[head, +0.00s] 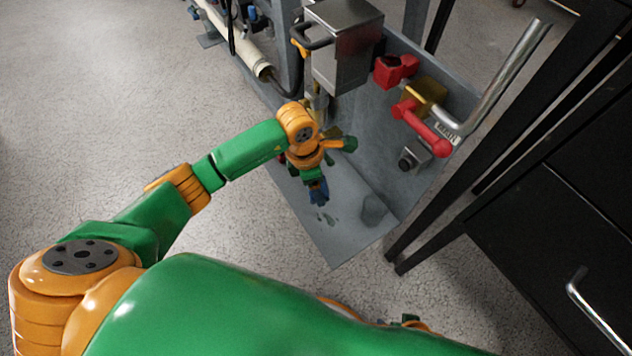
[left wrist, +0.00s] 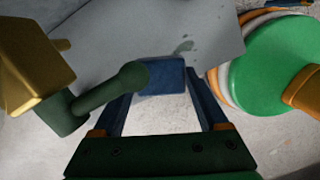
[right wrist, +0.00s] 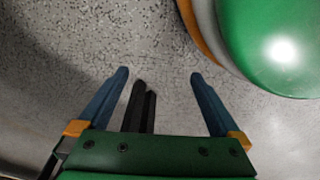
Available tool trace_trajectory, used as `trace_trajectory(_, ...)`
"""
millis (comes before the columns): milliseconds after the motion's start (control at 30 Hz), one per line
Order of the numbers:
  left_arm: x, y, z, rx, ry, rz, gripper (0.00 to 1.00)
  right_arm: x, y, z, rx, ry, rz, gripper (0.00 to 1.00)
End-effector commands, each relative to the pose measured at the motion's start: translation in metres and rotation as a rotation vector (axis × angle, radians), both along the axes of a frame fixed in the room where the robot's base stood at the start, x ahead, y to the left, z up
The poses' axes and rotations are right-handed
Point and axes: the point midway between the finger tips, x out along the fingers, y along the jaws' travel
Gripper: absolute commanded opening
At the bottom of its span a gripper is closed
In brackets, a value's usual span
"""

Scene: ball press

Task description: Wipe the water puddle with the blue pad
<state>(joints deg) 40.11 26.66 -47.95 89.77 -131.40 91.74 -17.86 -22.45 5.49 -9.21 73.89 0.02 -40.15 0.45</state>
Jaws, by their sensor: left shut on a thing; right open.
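My left gripper (head: 318,190) reaches down over the grey metal tray (head: 335,245) and is shut on the blue pad. The blue pad (left wrist: 162,80) sits between its fingertips in the left wrist view, low over the tray; I cannot tell whether it touches the surface. Small dark wet spots of the water puddle (head: 326,218) lie on the tray just in front of the pad, and they show beyond it in the left wrist view (left wrist: 184,47). My right gripper (right wrist: 158,76) is open and empty over the speckled floor; in the head view my own arm mostly hides it.
A gold valve with a dark green lever (left wrist: 110,90) stands close beside the left gripper. A steel box (head: 345,45) rises behind it. A red handle (head: 422,128) and grey pipe (head: 505,75) are on the right wall. A black cabinet (head: 560,200) stands at the right.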

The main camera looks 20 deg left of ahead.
Motion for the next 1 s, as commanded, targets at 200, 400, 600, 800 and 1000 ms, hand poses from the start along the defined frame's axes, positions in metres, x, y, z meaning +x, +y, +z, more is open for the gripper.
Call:
trace_trajectory(200,-0.001,0.0,-0.025,-0.001,0.003,0.0,0.14,0.025,0.007,0.018,0.011,-0.027,-0.004,1.0)
trace_trajectory(400,-0.001,0.0,-0.042,0.0,0.002,0.001,0.14,0.04,0.011,0.047,0.019,-0.048,-0.008,1.0)
trace_trajectory(600,-0.001,0.0,-0.054,-0.001,0.003,0.0,0.14,0.046,0.012,0.075,0.024,-0.064,-0.01,1.0)
trace_trajectory(800,-0.001,0.0,-0.057,0.0,0.002,-0.001,0.14,0.046,0.012,0.089,0.025,-0.07,-0.01,1.0)
trace_trajectory(1000,-0.001,0.0,-0.057,0.0,0.002,-0.001,0.14,0.047,0.012,0.091,0.025,-0.071,-0.01,1.0)
